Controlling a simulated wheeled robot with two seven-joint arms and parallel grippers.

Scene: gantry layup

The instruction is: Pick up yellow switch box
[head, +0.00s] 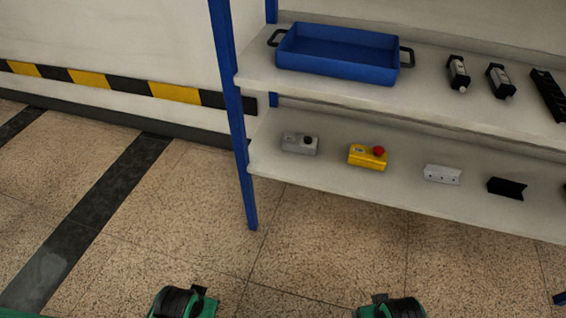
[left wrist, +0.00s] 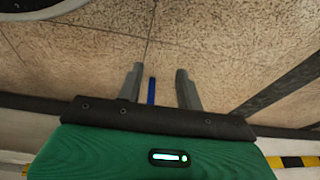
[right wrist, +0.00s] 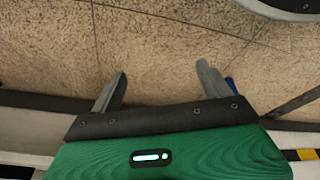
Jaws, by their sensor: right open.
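The yellow switch box (head: 367,157) with a red button on top sits on the lower shelf (head: 330,178), between a grey box and a white block. It does not show in either wrist view. My left gripper (left wrist: 158,82) is open and empty, with its two fingers apart above the floor. My right gripper (right wrist: 162,80) is also open and empty above the floor. In the head view only parts of my arms show at the bottom edge, well below and in front of the shelf.
A blue tray (head: 338,53) stands on the upper shelf. A blue post (head: 233,120) bounds the left side. The floor in front is clear.

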